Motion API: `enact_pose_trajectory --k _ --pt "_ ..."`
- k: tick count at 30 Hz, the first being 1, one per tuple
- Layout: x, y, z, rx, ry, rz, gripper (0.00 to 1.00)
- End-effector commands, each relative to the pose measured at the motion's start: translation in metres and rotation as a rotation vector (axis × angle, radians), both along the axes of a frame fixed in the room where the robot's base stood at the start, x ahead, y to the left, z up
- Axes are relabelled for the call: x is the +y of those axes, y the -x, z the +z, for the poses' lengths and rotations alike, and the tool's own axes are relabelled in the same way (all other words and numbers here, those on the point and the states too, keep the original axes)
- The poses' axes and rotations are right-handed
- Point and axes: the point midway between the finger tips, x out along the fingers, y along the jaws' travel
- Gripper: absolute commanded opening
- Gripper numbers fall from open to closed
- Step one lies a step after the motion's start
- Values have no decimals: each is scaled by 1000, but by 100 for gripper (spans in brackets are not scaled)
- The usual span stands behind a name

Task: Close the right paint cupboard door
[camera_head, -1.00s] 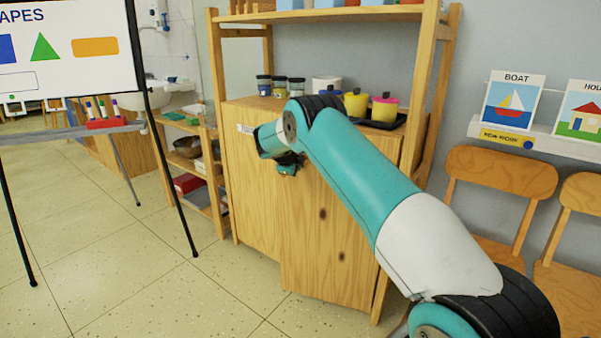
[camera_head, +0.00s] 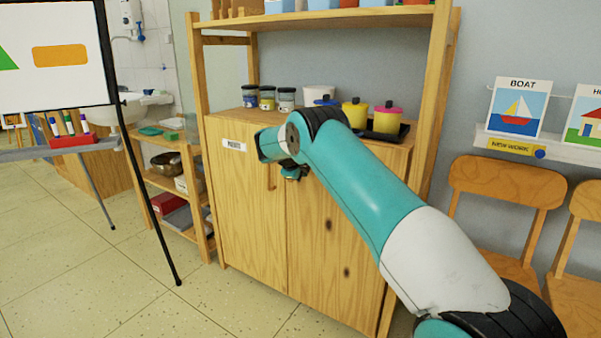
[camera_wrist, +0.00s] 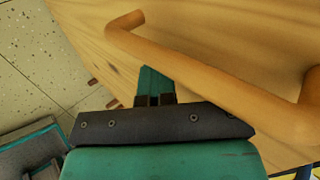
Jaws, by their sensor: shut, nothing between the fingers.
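The paint cupboard (camera_head: 250,225) is wooden, with two doors. Its right door (camera_head: 330,260) appears flush or nearly flush with the left door (camera_head: 245,200); a tiny gap cannot be ruled out. My gripper (camera_head: 292,173) is at the upper part of the doors near the seam, partly hidden by my wrist. In the wrist view my gripper (camera_wrist: 155,85) is shut and empty, close to a wooden door face (camera_wrist: 215,40). A bar handle (camera_wrist: 210,75) runs diagonally beside the fingers; whether they touch the door cannot be told. My arm hides the right door's upper part.
Jars (camera_head: 267,98) and pots (camera_head: 355,112) stand on the cupboard top. An easel board (camera_head: 55,60) with a black leg is at left. A low shelf (camera_head: 180,190) is beside the cupboard. Chairs (camera_head: 505,185) are at right. The floor (camera_head: 235,310) in front is clear.

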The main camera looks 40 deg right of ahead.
Motion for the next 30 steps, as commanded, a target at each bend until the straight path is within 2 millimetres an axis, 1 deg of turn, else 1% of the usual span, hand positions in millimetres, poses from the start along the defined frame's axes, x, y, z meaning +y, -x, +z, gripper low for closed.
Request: enact_pose_trajectory --k 1,8,11,14,16,18,21,25,30 --pt "-11 -1 5 -22 18 -5 0" --pt "-7 -1 4 -20 17 -2 0" --pt "2 2 3 -18 15 -2 0" --pt "22 6 2 -13 11 0 0" --pt "39 10 0 -7 6 2 0" --pt "52 14 21 -8 5 2 0" --pt "69 20 37 -6 4 1 0" --pt "86 28 54 -6 4 -2 0" --pt "100 33 67 -2 3 -5 0"
